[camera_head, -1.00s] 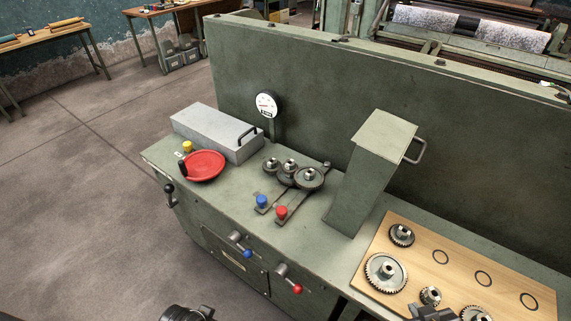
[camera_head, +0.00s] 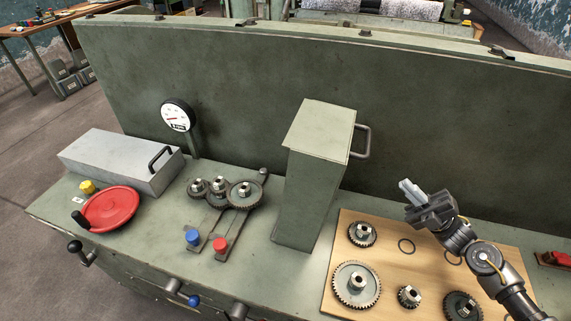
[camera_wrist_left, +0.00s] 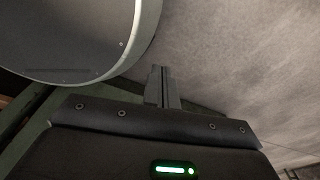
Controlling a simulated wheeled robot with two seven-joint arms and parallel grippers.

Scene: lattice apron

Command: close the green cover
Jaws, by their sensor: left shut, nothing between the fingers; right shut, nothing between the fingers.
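The green cover (camera_head: 313,175) is a tall box-like hood with a handle (camera_head: 362,141) on its right side. It stands upright on the green machine bench, right of the gears (camera_head: 222,190). My right gripper (camera_head: 408,188) is shut and empty, in the air right of the cover and above the wooden board, apart from the handle. My left gripper (camera_wrist_left: 162,85) shows only in the left wrist view. It is shut and empty, below a large round grey part, and the cover is not seen there.
A wooden board (camera_head: 388,285) with several gears lies right of the cover. A red handwheel (camera_head: 110,208), a grey box (camera_head: 115,160) and a dial gauge (camera_head: 178,116) are on the left. Blue (camera_head: 192,237) and red (camera_head: 220,245) knobs stand by the gears. A tall green panel (camera_head: 240,90) runs behind.

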